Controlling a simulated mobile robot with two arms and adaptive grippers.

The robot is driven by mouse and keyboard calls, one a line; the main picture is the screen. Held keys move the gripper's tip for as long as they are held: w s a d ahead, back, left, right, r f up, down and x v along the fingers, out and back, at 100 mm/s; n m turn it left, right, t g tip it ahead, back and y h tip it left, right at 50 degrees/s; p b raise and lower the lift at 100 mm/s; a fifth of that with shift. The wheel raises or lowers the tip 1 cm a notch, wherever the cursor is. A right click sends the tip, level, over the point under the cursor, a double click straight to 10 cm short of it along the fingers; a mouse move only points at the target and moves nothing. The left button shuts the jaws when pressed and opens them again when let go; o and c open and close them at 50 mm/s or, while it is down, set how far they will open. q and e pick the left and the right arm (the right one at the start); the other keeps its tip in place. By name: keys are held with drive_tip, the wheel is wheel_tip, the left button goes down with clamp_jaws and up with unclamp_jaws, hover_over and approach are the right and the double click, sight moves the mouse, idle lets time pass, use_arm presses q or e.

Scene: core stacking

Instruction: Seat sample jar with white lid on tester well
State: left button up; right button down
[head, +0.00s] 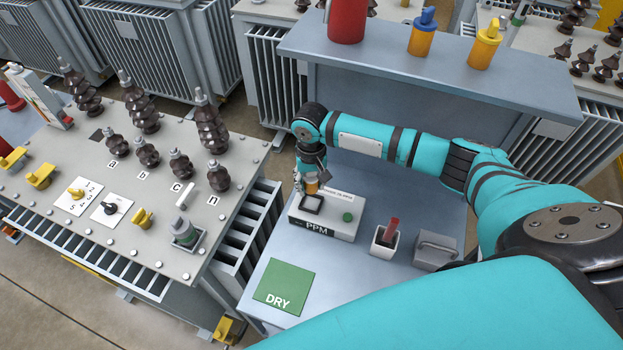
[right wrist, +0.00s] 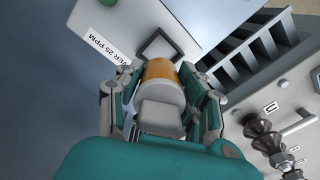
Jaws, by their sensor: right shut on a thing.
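The sample jar (head: 311,187), amber with a white lid, is in my right gripper (head: 310,180), above the tester's dark square well (head: 311,205). In the right wrist view, my right gripper (right wrist: 163,95) has its fingers on both sides of the jar (right wrist: 160,72), and the pale lid (right wrist: 160,117) faces the camera. The well's dark frame (right wrist: 158,45) shows just beyond the jar. The tester (head: 328,228) is a white box marked PPM with a green button. Whether the jar's base touches the well is hard to tell. My left gripper is not in view.
A green DRY mat (head: 285,287) lies in front of the tester. A white holder (head: 385,243) with a red item and a grey box (head: 436,250) stand to its right. A raised shelf (head: 385,60) is behind. A transformer top (head: 130,190) with bushings is at left.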

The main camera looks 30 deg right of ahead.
drive_tip(key=b, duration=0.2)
hover_over(312, 205)
drive_tip(key=shift+w+a+f, duration=0.1)
drive_tip(key=shift+f, duration=2.55)
drive_tip(key=shift+p, duration=0.55)
drive_tip(key=shift+p, duration=0.45)
drive_tip(key=shift+p, duration=0.4)
drive_tip(key=shift+f+b, duration=0.45)
drive_tip(key=shift+f, duration=0.35)
drive_tip(key=shift+r, duration=0.15)
